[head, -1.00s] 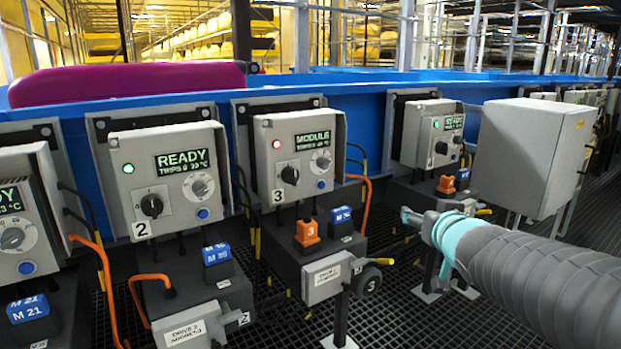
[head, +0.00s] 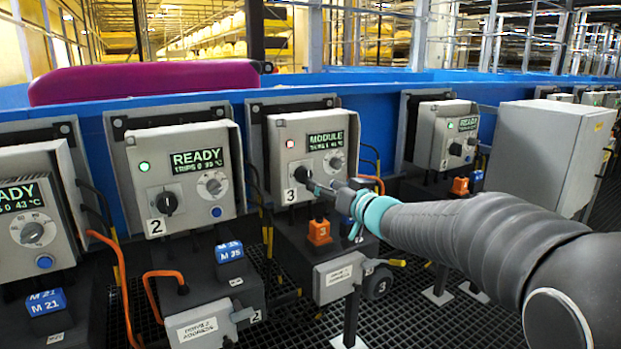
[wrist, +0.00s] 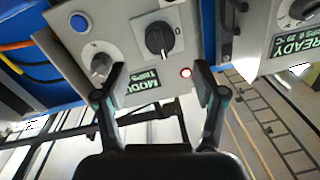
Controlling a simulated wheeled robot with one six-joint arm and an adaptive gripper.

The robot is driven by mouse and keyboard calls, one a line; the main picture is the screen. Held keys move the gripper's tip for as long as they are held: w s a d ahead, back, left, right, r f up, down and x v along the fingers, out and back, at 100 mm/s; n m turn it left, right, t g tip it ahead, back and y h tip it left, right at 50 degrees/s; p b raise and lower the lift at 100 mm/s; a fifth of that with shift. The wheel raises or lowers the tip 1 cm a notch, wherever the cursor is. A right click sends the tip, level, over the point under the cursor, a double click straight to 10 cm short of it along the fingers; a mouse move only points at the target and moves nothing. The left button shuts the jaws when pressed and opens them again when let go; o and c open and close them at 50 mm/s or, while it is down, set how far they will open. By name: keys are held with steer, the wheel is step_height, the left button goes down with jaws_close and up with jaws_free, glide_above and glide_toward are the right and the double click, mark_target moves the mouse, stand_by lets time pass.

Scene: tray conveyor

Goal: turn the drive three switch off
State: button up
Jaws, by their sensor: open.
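The drive three box (head: 274,165) is a grey control box marked 3, with a screen reading MODULE in the head view. Its black rotary switch (wrist: 159,38) shows clearly in the wrist view, upside down, with a lit lamp (wrist: 186,73) beside it, white with a reddish rim. My gripper is open and empty, just in front of the box. In the wrist view its two fingers (wrist: 161,78) stand either side of the switch, and I cannot tell whether they touch the box.
The box marked 2 (head: 148,195), with a green lamp, stands to the left, and another READY box (head: 430,135) to the right. An orange plug marked 3 (head: 319,232) sits below my gripper. A plain grey cabinet (head: 540,150) stands at right.

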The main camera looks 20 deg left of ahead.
mark_target(309, 177)
steer(key=x, duration=0.7)
steer(key=c, duration=1.1)
